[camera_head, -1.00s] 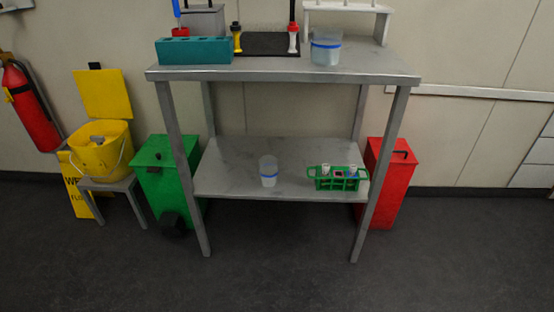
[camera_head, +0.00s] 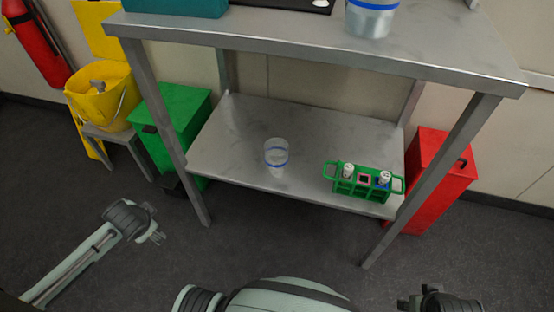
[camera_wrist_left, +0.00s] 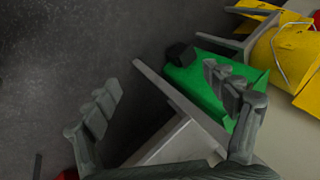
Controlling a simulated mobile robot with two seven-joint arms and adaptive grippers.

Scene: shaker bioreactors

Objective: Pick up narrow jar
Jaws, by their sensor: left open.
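The narrow jar (camera_head: 276,157), clear with a blue band, stands upright on the lower shelf (camera_head: 235,140) of the metal table in the head view. A wider clear jar (camera_head: 370,18) with a blue band stands on the table top. My left gripper (camera_head: 157,238) is open and empty, low over the floor, left of the table and well apart from the narrow jar. Its spread fingers also show in the left wrist view (camera_wrist_left: 165,105), where no jar is seen. A dark part of my right arm shows at the bottom right; its jaws are unclear.
A green rack (camera_head: 362,184) with tubes stands right of the narrow jar on the shelf. The table top (camera_head: 300,42) overhangs the shelf, with legs at the corners. A green bin (camera_head: 178,115) is left, a red bin (camera_head: 440,170) right. The shelf front is open.

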